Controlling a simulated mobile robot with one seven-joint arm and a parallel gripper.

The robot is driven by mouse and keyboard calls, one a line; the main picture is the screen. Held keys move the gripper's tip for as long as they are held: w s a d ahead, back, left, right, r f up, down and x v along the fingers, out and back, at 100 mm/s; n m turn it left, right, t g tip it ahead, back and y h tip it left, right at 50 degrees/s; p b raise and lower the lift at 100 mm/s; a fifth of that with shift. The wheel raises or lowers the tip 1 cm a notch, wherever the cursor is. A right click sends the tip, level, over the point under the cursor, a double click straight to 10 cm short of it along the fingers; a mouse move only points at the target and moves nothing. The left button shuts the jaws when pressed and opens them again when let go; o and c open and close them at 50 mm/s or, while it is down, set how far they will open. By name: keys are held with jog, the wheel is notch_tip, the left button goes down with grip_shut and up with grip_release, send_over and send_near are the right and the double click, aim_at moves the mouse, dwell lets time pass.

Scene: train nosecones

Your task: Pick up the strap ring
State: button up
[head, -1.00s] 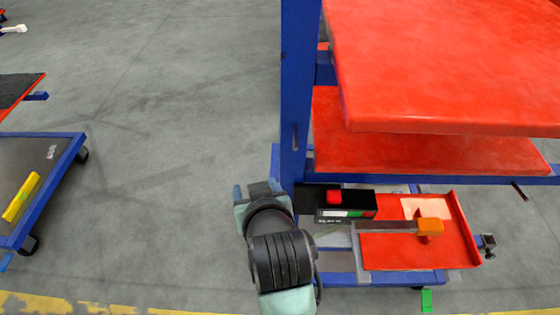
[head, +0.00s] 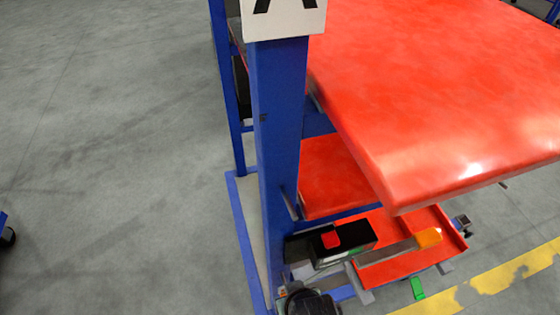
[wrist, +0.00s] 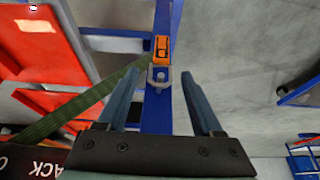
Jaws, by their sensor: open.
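A small grey metal ring (wrist: 150,80), which looks like the strap ring, shows in the wrist view in front of a blue post. A dark green strap (wrist: 75,112) runs from near it down to the left. My gripper (wrist: 160,74) is open, with its two blue-grey fingers apart. The ring appears between the fingertips in the picture, with a gap on each side. I cannot tell how far beyond the tips it is. I cannot make out the ring in the head view.
An orange piece (wrist: 161,48) is on the blue post (wrist: 163,112) just above the ring. Red shelves (head: 440,90) overhang at the right. Below are a black box (head: 345,240) and an orange-ended tool (head: 428,238) by a red tray (head: 398,266).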

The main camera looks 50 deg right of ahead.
jog(key=x, duration=0.4)
jog(key=shift+f+b, duration=0.3)
jog(key=shift+b, duration=0.05)
jog(key=shift+a+b+x, duration=0.15)
jog(key=shift+b+x, duration=0.1)
jog(key=shift+x, duration=1.1)
jog(key=shift+a+b+x, duration=0.1)
jog(key=shift+b+x, duration=0.15)
jog(key=shift+x, duration=1.05)
jog(key=shift+s, duration=0.1)
grip_shut()
